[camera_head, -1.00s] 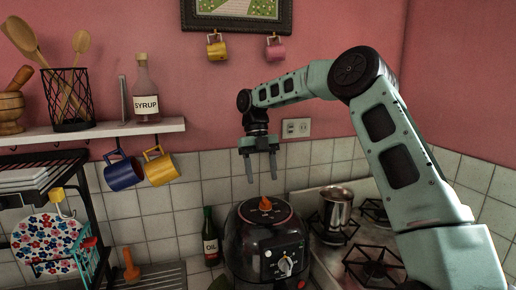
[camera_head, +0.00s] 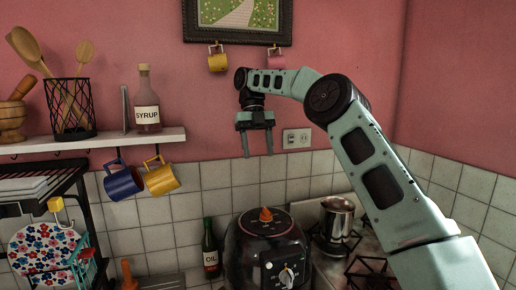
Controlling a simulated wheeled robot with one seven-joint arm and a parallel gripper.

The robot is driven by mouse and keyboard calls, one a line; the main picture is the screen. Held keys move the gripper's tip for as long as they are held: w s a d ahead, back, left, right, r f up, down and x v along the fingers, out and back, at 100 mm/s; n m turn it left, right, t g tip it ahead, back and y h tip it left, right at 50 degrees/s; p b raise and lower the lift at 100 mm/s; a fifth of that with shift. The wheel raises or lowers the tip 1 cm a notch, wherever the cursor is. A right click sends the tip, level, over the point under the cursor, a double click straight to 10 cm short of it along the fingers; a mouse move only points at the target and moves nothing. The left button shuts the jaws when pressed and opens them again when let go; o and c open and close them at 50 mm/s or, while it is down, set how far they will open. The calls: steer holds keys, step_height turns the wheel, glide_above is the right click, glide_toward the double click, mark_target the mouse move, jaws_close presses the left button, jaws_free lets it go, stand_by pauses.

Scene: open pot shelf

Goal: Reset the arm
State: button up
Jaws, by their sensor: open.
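My gripper (camera_head: 257,142) hangs from my arm with its two fingers pointing down, spread apart and empty. It is in front of the tiled wall, above the dark air fryer (camera_head: 266,250) with an orange knob on top. A clear gap separates the fingertips from the fryer. My arm reaches in from the lower right, bends at a high elbow and goes left to the wrist.
A shelf (camera_head: 130,141) at left holds a syrup bottle (camera_head: 147,105), a utensil basket (camera_head: 70,108) and a mortar (camera_head: 12,118). Blue (camera_head: 121,180) and yellow (camera_head: 160,177) mugs hang below. An oil bottle (camera_head: 210,250) and metal pot (camera_head: 336,218) flank the fryer.

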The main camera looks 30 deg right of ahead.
stand_by(0.3)
steer(key=s+a+f+m+t+h+b, duration=0.1)
steer(key=s+a+f+m+b, duration=0.35)
steer(key=a, duration=0.85)
steer(key=s+a+f+m+t+h+b, duration=0.15)
steer(key=s+a+f+m, duration=0.55)
steer(key=a, duration=0.7)
steer(key=s+f+m+b, duration=0.2)
steer(key=s+f+m, duration=0.2)
steer(key=s, duration=0.4)
steer(key=s+a+f+m+t+y+b, duration=0.1)
steer(key=s+f+m+b, duration=0.1)
steer(key=s+f+m, duration=0.3)
steer(key=s+f+m+t+y+b, duration=0.1)
steer(key=s+f+m, duration=0.3)
steer(key=s, duration=0.9)
step_height(320, 180, down, 3)
steer(key=shift+s+a+r+m+b, duration=0.1)
steer(key=shift+s+a+m+b, duration=0.05)
steer(key=shift+m+b, duration=0.25)
steer(key=shift+c, duration=0.2)
